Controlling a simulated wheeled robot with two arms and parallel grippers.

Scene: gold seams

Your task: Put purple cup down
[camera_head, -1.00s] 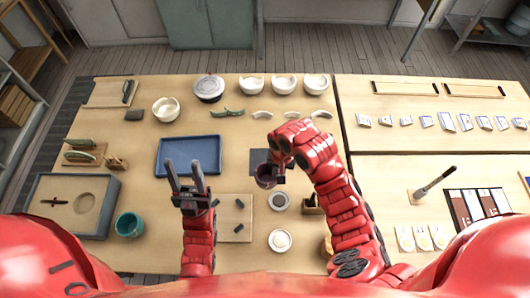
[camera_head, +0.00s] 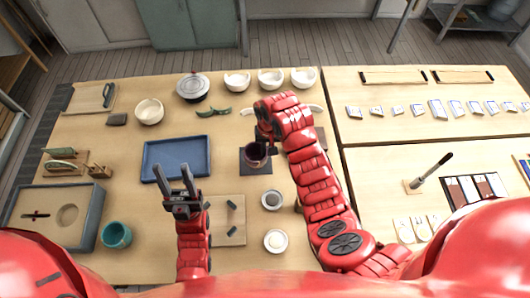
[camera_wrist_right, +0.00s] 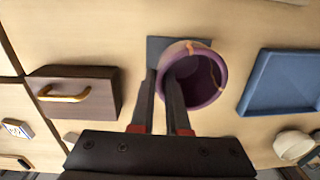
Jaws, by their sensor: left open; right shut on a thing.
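The purple cup (camera_head: 254,153) is a round cup with a gold seam on its rim. It also shows in the right wrist view (camera_wrist_right: 203,60), mouth toward the camera. My right gripper (camera_head: 262,140) is shut on its wall, one finger inside and one outside. The cup is over a dark square mat (camera_head: 247,168), which also shows in the right wrist view (camera_wrist_right: 160,44); whether it touches the mat I cannot tell. My left gripper (camera_head: 182,180) is open and empty, left of a small board with dark pieces.
A blue tray (camera_head: 148,172) lies left of the cup. Two small dishes (camera_head: 272,200) are below it. A dark wooden box with a gold handle (camera_wrist_right: 75,95) stands beside the mat in the right wrist view. White bowls (camera_head: 270,78) line the back edge.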

